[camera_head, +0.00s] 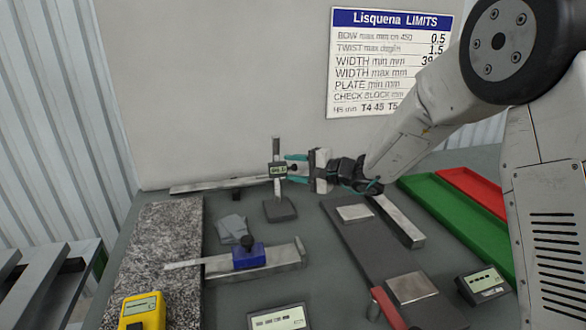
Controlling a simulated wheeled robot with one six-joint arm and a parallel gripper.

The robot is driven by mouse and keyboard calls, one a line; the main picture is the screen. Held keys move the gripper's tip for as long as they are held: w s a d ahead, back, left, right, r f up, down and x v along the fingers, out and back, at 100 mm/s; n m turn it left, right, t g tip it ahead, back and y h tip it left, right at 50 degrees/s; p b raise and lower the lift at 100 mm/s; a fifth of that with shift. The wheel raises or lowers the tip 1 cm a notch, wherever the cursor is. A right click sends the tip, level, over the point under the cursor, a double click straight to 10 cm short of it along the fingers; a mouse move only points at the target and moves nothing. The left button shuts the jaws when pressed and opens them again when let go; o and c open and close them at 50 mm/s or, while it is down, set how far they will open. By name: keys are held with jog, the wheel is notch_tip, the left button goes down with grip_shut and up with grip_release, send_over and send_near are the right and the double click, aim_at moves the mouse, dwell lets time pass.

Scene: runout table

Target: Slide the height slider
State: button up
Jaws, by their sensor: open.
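The height gauge has a dark base (279,210) and an upright metal column (276,147) behind the middle of the table. Its height slider (277,170), a dark block with a small greenish display, sits partway up the column. My gripper (291,169) reaches in from the right with teal fingers. They are open, one above the other in the picture, with tips close to the slider's right side. I cannot tell whether they touch it. My gripper and wrist cover part of the table behind them.
A granite slab (153,250) lies at the left. A blue block (248,256) sits on a metal bar in front of the gauge. A yellow meter (142,312) and a grey display (279,319) stand at the front. Green (455,215) and red (475,188) trays lie at the right.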

grip_shut()
notch_tip(320, 180, down, 7)
jog(key=shift+r, duration=0.1)
dwell(0.3)
grip_release()
